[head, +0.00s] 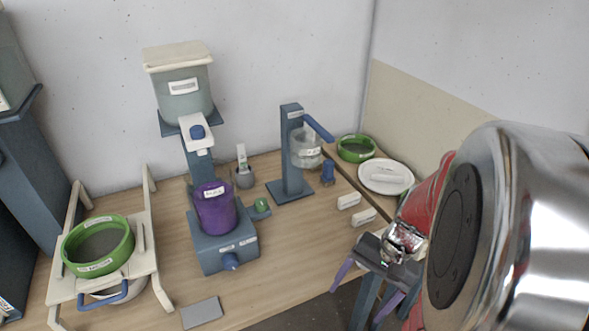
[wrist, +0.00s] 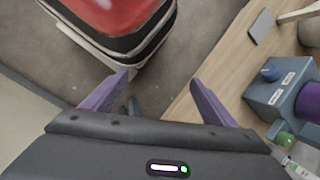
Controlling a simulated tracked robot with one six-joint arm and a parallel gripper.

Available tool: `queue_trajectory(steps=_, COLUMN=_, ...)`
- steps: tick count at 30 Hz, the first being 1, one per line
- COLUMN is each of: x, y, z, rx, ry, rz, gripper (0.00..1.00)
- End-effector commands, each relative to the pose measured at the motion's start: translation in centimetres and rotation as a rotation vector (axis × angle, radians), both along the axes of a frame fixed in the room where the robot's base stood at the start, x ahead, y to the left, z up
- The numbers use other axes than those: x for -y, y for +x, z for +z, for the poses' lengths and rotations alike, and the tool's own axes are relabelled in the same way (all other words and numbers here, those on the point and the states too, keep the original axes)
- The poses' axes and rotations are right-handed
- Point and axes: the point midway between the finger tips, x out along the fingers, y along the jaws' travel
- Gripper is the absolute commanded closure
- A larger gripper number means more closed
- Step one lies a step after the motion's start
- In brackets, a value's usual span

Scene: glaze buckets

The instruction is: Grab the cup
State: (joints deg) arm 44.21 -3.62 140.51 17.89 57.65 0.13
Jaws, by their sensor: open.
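A purple cup (head: 214,210) with a white label stands upright on the blue-grey base of a dispenser, under its spout. It also shows partly at the right edge of the wrist view (wrist: 309,103). A clear labelled cup-like vessel (head: 306,152) is at the blue stand to the right. My gripper (head: 356,308), with purple fingers, is open and empty at the lower right, well apart from the purple cup. In the wrist view my gripper (wrist: 161,77) has nothing between its fingers, with floor and the table edge beyond.
The dispenser base (head: 226,248) has a blue knob in front. A cream rack (head: 143,290) holds a green-rimmed sieve (head: 98,246) at left. A grey slab (head: 202,313) lies near the front. A white plate (head: 386,188) and green ring (head: 356,148) are at back right. The table between dispenser and gripper is clear.

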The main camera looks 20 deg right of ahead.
Motion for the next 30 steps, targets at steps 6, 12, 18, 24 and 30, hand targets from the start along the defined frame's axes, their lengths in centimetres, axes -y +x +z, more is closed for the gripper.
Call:
queue_trajectory(steps=6, x=0.6, y=-1.1, z=-2.7, rx=-0.060, ry=0.202, rz=-0.229, gripper=0.20)
queue_trajectory(steps=12, x=1.0, y=-1.3, z=-4.6, rx=-0.083, ry=0.396, rz=-0.444, gripper=0.20)
queue_trajectory(steps=18, x=1.7, y=-0.9, z=-5.9, rx=-0.078, ry=0.601, rz=-0.666, gripper=0.20)
queue_trajectory(steps=24, x=3.4, y=0.2, z=-6.9, rx=-0.042, ry=0.818, rz=-0.895, gripper=0.20)
queue_trajectory(steps=30, x=6.5, y=1.5, z=-7.6, rx=0.040, ry=1.046, rz=-1.134, gripper=0.20)
